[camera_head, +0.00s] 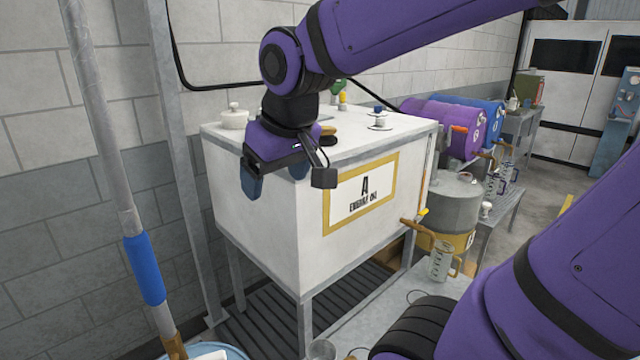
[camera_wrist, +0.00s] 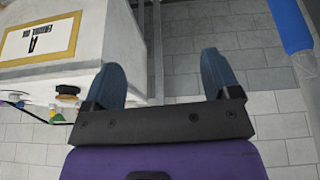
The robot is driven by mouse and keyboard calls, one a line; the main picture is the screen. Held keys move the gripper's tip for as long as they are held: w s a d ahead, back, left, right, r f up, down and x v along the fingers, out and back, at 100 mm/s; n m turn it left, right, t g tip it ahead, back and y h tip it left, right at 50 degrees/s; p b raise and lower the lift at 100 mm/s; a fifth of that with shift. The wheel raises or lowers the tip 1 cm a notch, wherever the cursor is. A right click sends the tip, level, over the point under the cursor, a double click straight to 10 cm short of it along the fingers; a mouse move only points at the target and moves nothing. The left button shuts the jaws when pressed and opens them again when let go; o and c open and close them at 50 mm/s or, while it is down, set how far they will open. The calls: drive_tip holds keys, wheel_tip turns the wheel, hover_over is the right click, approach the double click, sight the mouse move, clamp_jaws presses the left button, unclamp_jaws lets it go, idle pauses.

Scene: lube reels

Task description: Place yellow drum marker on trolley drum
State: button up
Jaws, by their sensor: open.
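My gripper (camera_head: 275,178) hangs in front of the upper left part of the white oil tank (camera_head: 260,215). Its two blue fingers are apart with nothing between them, as the wrist view (camera_wrist: 162,78) also shows. A small yellow piece (camera_head: 343,98) stands on the tank top behind my arm, beside a green one; I cannot tell whether it is the drum marker.
A white lidded pot (camera_head: 234,117) and a blue-topped fitting (camera_head: 379,118) are on the tank. A grey pole with a blue sleeve (camera_head: 145,268) rises at the left. Purple drums (camera_head: 461,120) and a blue drum lie at the back right. My arm covers the lower right.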

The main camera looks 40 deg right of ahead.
drive_tip(key=s+d, duration=0.1)
drive_tip(key=s, duration=0.7)
drive_tip(key=shift+s+d+r+m+t, duration=0.2)
drive_tip(key=shift+r+m+t, duration=0.1)
drive_tip(key=shift+r+t, duration=0.1)
idle(0.5)
